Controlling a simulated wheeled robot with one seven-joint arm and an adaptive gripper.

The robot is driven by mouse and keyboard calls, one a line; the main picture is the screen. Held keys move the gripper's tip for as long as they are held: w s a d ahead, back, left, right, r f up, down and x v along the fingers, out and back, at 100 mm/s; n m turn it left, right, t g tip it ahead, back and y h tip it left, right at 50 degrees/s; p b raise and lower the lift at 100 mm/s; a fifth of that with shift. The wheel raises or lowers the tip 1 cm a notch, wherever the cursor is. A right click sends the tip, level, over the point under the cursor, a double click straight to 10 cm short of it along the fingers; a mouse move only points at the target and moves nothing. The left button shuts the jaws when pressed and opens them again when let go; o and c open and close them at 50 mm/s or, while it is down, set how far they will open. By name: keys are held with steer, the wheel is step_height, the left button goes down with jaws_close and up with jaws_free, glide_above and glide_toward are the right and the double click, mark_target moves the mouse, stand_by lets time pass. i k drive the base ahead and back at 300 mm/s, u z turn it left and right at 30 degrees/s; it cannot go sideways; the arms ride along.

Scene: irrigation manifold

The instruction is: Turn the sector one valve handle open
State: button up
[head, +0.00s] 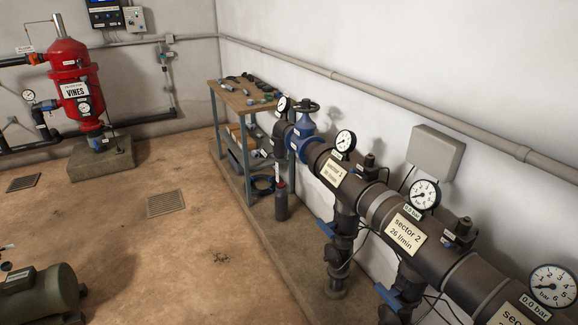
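The sector 1 label (334,172) is on the dark horizontal manifold pipe, right of the middle in the head view. Below it a dark branch pipe (344,230) runs down toward the floor. A blue valve handle (326,229) sticks out to the left of this branch, crosswise to the pipe. It is small here, and its valve body is partly in shadow. A similar blue handle (387,296) sits on the sector 2 branch, nearer to me. My gripper is not in view.
A blue valve with a black handwheel (307,106) stands at the manifold's far end. Behind it is a workbench (213,93) with tools. A red filter tank (70,65) stands at the back left and a green motor (40,298) at the lower left. The brown floor between is open.

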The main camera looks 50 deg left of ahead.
mark_target(328, 228)
steer(key=u, duration=1.85)
steer(key=k, duration=0.65)
steer(key=u, duration=0.85)
steer(key=i, duration=1.35)
steer(key=z, duration=1.1)
steer(key=i, duration=0.35)
steer(key=z, duration=0.3)
